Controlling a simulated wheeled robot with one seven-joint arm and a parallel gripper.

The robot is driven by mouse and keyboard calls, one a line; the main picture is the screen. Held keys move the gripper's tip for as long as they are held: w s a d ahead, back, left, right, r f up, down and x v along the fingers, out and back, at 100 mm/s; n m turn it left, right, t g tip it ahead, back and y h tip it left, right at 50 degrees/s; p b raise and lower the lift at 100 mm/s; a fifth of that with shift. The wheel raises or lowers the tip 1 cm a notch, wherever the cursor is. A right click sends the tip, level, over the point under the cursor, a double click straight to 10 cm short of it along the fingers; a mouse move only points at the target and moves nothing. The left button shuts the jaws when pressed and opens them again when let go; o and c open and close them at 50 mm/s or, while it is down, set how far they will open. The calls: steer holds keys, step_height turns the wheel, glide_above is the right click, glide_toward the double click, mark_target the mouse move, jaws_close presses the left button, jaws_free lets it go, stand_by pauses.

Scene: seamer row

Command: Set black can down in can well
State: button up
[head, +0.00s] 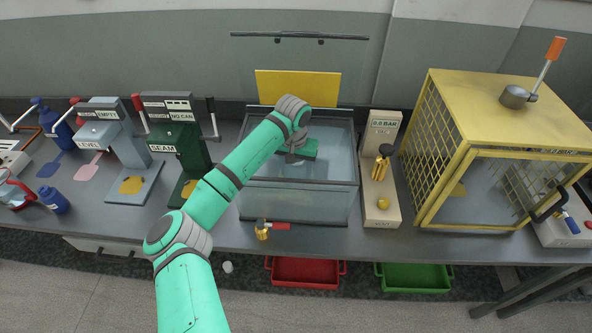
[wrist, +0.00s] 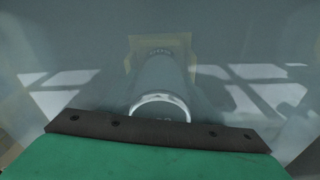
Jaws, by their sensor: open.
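My gripper (head: 298,155) is inside the clear glass tank (head: 300,205), low among the watery reflections, and it is open. In the wrist view a grey-looking can (wrist: 160,78) with a pale rim lies just beyond the dark gripper bar (wrist: 160,132). Its colour is dulled by the water or glass, so I cannot confirm black. A yellowish square plate (wrist: 136,48), perhaps the can well, shows around the can's far end. I cannot tell how the can sits in it. My fingertips are not clear in the wrist view, and the arm hides the can in the head view.
A yellow panel (head: 285,88) stands behind the tank. A yellow mesh cage (head: 440,110) stands further right. A brass valve with a red handle (head: 280,226) is at the tank's front.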

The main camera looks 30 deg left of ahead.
steer(key=r, duration=0.4)
steer(key=s+r, duration=0.1)
steer(key=r, duration=0.7)
steer(key=shift+s+d+r, duration=0.15)
steer(key=shift+s, duration=0.05)
